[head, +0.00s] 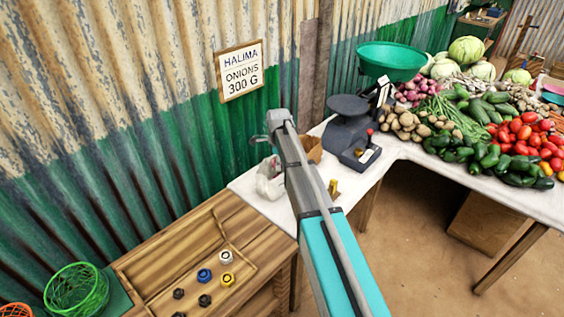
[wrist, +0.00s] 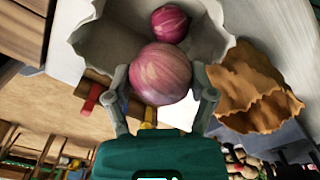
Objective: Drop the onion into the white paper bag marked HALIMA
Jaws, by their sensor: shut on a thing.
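My gripper (wrist: 162,98) is shut on a red-purple onion (wrist: 160,68), with one finger on each side of it. In the wrist view the held onion is in front of the open mouth of a white paper bag (wrist: 97,45); I cannot tell how far above the rim it is. A second onion (wrist: 170,22) lies inside that bag. In the head view the white bag (head: 268,182) stands on the white-topped table, partly behind my arm, which hides my gripper and the held onion. No name shows on the bag.
A brown paper bag (wrist: 250,92) stands close beside the white one. A dark scale (head: 350,125) with a green pan (head: 390,61) stands to the right. A wall sign (head: 240,71) reads HALIMA ONIONS 300 G. A wooden tray (head: 190,262) holds several weights at the front left.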

